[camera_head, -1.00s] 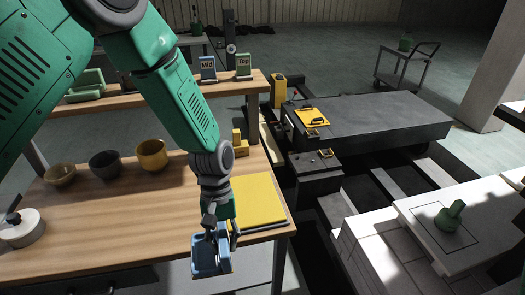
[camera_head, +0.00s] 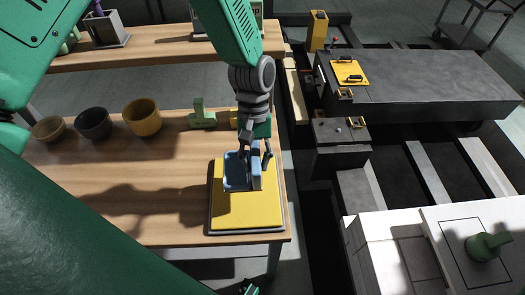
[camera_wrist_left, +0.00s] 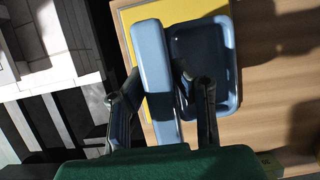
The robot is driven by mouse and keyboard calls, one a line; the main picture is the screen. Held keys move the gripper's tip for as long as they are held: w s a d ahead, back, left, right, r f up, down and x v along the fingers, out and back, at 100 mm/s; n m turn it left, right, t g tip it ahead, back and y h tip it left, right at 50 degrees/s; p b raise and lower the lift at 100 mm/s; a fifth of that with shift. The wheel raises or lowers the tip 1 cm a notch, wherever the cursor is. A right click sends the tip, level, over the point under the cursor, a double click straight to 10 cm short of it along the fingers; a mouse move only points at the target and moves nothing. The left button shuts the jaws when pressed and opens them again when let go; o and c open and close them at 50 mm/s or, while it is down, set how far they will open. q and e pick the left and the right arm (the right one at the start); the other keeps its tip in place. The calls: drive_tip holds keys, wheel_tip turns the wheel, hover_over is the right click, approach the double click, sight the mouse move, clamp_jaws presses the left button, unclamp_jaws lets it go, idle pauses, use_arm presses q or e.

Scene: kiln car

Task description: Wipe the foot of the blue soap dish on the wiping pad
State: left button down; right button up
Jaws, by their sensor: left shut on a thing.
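The blue soap dish (camera_head: 236,173) is over the upper part of the yellow wiping pad (camera_head: 245,212), which lies at the bench's right front corner. My left gripper (camera_head: 256,153) is shut on the dish from above. In the left wrist view, its two fingers (camera_wrist_left: 163,105) straddle a blue slab of the dish (camera_wrist_left: 152,60), with the hollow tray part beside it to the right. The pad (camera_wrist_left: 185,12) shows behind. I cannot tell whether the dish's foot touches the pad. A small dark and green piece at the head view's bottom edge may be my right gripper (camera_head: 250,288).
Three bowls, including a mustard one (camera_head: 142,117), stand on the bench (camera_head: 120,190) to the left. A green piece (camera_head: 202,116) stands behind the pad. The kiln car (camera_head: 430,85) is at the right. A green object (camera_head: 487,246) sits on a white block.

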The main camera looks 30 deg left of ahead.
use_arm(q)
drive_tip(key=shift+s+f+b, duration=0.1)
drive_tip(key=shift+f+b, duration=0.2)
drive_tip(key=shift+f, duration=0.15)
drive_tip(key=f+b, duration=0.4)
drive_tip(key=shift+w+d+f, duration=0.2)
drive_tip(key=shift+w+f, duration=0.05)
drive_tip(key=shift+f, duration=0.15)
drive_tip(key=shift+f+b, duration=0.4)
drive_tip(key=shift+b, duration=0.25)
drive_tip(key=shift+a, duration=0.1)
drive_tip(key=shift+f, duration=0.5)
drive_tip(key=shift+w, duration=0.1)
